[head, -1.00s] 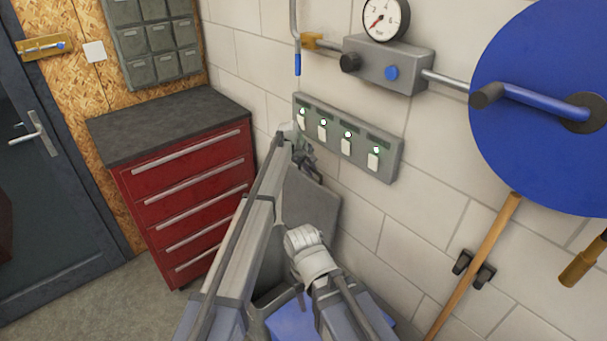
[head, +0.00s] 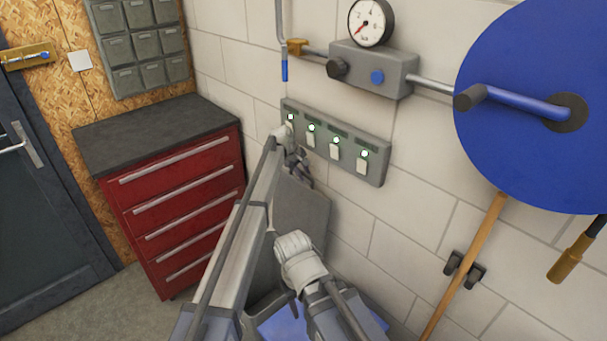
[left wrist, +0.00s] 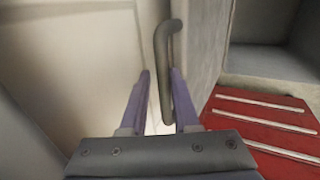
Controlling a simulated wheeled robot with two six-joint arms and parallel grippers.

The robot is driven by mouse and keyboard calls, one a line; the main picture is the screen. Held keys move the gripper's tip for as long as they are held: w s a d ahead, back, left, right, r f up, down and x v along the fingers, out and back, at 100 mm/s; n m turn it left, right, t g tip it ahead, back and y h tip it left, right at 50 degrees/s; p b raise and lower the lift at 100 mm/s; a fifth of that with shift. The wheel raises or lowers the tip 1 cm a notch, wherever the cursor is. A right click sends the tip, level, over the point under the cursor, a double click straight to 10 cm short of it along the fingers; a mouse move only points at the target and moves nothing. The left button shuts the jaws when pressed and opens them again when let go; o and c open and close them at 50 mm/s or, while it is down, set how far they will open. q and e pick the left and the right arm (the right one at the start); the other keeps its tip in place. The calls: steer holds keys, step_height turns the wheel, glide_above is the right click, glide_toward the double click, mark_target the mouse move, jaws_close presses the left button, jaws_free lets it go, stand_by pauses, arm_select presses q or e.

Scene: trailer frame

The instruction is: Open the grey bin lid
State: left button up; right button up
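The grey bin lid (head: 303,215) stands steeply raised in front of the block wall in the head view. My left gripper (head: 302,178) is at its upper edge, just below the switch panel. In the left wrist view, a dark bent bar handle (left wrist: 163,50) runs down by the two fingers of my left gripper (left wrist: 161,76). The fingers are apart, with the bar close to the right finger; I cannot tell whether they touch. My right arm (head: 300,262) is folded in front of the bin, and its gripper is hidden. My arms cover most of the bin body.
A red drawer cabinet (head: 180,205) stands left of the bin. A grey switch panel (head: 335,142) is on the wall close above my left gripper. A blue reel (head: 530,100), a gauge box (head: 372,68) and a wooden handle (head: 468,262) are on the wall to the right.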

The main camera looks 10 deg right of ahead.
arm_select(q)
steer(key=shift+s+a, duration=0.1)
steer(key=shift+s, duration=0.1)
steer(key=shift+a+r+p, duration=0.25)
steer(key=shift+r+p, duration=0.4)
steer(key=shift+p, duration=0.3)
steer(key=p+v, duration=0.5)
steer(key=v, duration=0.1)
steer(key=shift+r, duration=0.2)
steer(key=shift+s+f, duration=0.1)
steer(key=s+a+f+m+g+y, duration=0.1)
steer(key=s+a+m, duration=0.1)
steer(key=s+a, duration=1)
steer(key=s+a+m+y, duration=0.25)
steer(key=s+a, duration=0.25)
steer(key=s, duration=1.3)
steer(key=s+a+f+m+g+y, duration=0.1)
steer(key=s+a+m, duration=0.2)
steer(key=s+a, duration=0.9)
steer(key=s+d+m, duration=0.1)
steer(key=s+d, duration=0.3)
steer(key=d, duration=0.3)
steer(key=s+d+m+g, duration=0.1)
steer(key=s+d+m, duration=0.1)
steer(key=s+d, duration=0.2)
steer(key=d+y, duration=0.1)
steer(key=d, duration=0.1)
steer(key=shift+d, duration=0.4)
